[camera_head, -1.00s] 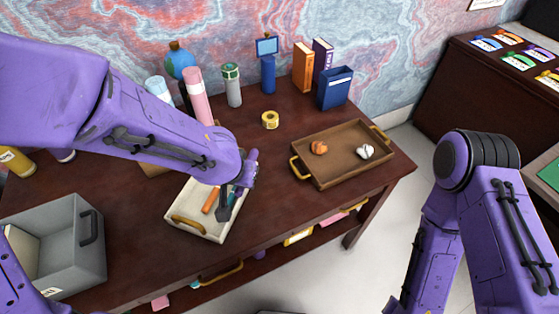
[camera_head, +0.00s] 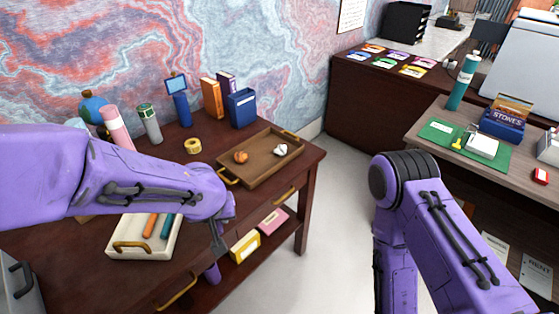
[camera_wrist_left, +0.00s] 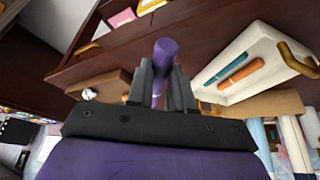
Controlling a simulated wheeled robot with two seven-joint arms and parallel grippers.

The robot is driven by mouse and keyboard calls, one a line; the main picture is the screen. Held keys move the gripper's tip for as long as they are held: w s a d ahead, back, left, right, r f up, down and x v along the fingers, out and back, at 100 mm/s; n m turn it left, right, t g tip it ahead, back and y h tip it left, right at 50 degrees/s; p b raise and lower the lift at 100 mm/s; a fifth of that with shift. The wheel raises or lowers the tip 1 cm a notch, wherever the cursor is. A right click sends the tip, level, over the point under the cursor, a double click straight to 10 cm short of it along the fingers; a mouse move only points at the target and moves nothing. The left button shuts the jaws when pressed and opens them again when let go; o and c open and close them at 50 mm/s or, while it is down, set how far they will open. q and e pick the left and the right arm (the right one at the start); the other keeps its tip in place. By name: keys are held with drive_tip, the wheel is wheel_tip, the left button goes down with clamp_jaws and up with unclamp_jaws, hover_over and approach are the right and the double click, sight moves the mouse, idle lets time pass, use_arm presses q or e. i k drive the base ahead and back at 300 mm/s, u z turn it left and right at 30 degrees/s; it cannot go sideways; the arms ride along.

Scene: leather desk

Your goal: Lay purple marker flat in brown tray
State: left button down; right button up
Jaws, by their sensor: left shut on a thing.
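My left gripper (camera_head: 218,240) is shut on the purple marker (camera_head: 212,273), in front of the desk's front edge. The marker points down from the fingers in the head view. In the left wrist view the marker (camera_wrist_left: 165,50) stands out between the two fingers of the gripper (camera_wrist_left: 162,82). The brown tray (camera_head: 262,171) lies on the desk, up and to the right of the gripper, apart from it. It holds an orange crumpled ball (camera_head: 240,157) and a white crumpled piece (camera_head: 280,150). My right gripper is out of view.
A white tray (camera_head: 121,251) with an orange and a teal marker sits left of the gripper. A yellow tape roll (camera_head: 193,146), bottles and books stand at the back. Below, a shelf holds a yellow box (camera_head: 245,247). Bare desk lies around the brown tray.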

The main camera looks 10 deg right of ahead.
sight(268, 153)
drive_tip(key=z, duration=1.8)
drive_tip(key=i, duration=1.65)
drive_tip(key=u, duration=2.5)
